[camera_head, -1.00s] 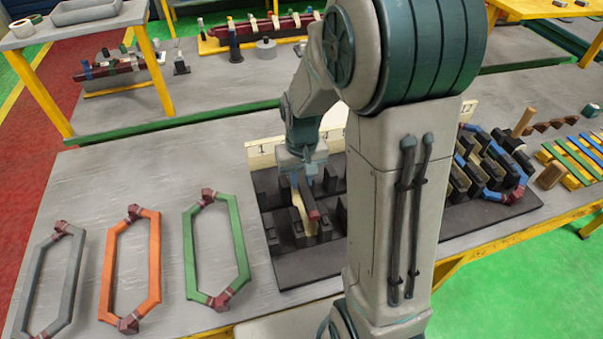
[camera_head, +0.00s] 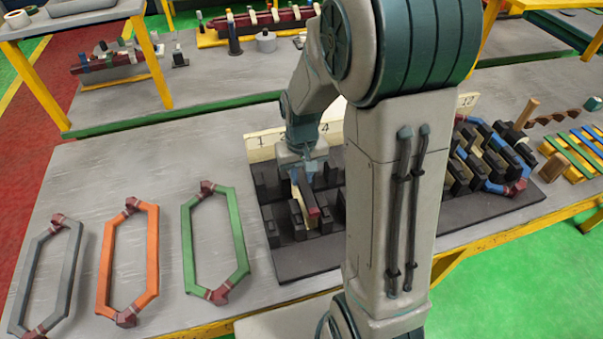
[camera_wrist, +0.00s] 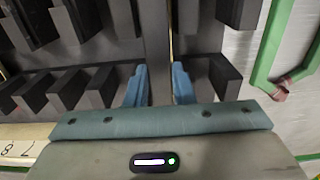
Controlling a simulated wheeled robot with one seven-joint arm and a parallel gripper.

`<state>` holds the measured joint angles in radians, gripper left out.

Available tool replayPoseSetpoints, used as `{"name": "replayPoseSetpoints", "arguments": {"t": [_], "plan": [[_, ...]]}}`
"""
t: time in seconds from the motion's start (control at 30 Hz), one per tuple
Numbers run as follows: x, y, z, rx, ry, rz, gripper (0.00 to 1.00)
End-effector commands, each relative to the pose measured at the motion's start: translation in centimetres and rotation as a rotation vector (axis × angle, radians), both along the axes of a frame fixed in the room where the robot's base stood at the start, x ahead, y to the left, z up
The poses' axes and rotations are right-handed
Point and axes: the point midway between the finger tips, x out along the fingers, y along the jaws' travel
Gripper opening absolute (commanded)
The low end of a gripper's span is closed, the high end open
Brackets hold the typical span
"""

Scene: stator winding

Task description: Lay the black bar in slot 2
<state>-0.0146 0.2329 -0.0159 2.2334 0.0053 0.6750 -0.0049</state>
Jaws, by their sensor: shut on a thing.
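My gripper (camera_head: 302,182) points down over the left end of the black slotted block (camera_head: 290,268), below the number board. It is shut on a long dark bar (camera_wrist: 157,50), which runs between the blue fingers in the wrist view. In the head view the bar's near end (camera_head: 314,212) looks dark red. The bar lies between rows of black teeth, beside a cream strip (camera_head: 296,213). It lines up roughly with the 2 on the board, though my arm hides part of the numbers. I cannot tell whether it touches the slot floor.
Green (camera_head: 243,240), orange (camera_head: 153,255) and grey (camera_head: 72,275) hexagonal coils lie left of the block. Blue and black coils (camera_head: 490,160) sit at its right end. The cream number board (camera_head: 262,148) stands behind the slots. My own arm hides the block's middle.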

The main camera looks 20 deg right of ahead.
Motion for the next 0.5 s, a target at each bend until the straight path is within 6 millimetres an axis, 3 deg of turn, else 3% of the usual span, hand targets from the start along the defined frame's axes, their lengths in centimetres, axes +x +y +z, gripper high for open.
{"name": "replayPoseSetpoints", "arguments": {"t": [0.5], "plan": [[0.0, 0.0, -1.5, 0.0, 0.0, 0.0, 0.0]]}}
